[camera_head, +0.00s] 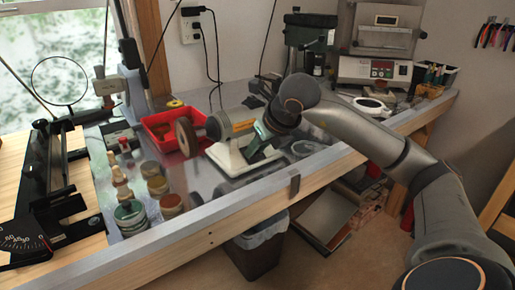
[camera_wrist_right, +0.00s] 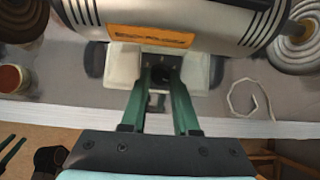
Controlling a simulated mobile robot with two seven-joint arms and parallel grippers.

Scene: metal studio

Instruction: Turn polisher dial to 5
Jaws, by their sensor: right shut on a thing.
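The polisher (camera_head: 218,124) stands on the metal-topped bench, with a silver body, an orange label, a pale base and a buffing wheel (camera_head: 186,137) at its left end. In the right wrist view the polisher body (camera_wrist_right: 195,32) fills the top, above the base. My right gripper (camera_head: 251,151) reaches the front of the base. In the right wrist view, its two green fingers (camera_wrist_right: 161,78) are shut on the small dark dial (camera_wrist_right: 161,74) at the base front. The dial's marks and setting cannot be read. My left gripper is not in view.
A red bin (camera_head: 163,125) is behind the polisher, and jars (camera_head: 131,217) stand to its left. A magnifier (camera_head: 60,80) and a black cutting tool are further left. A dark waste bin (camera_head: 257,250) is below the bench edge. A machine with a display (camera_head: 376,69) stands back right.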

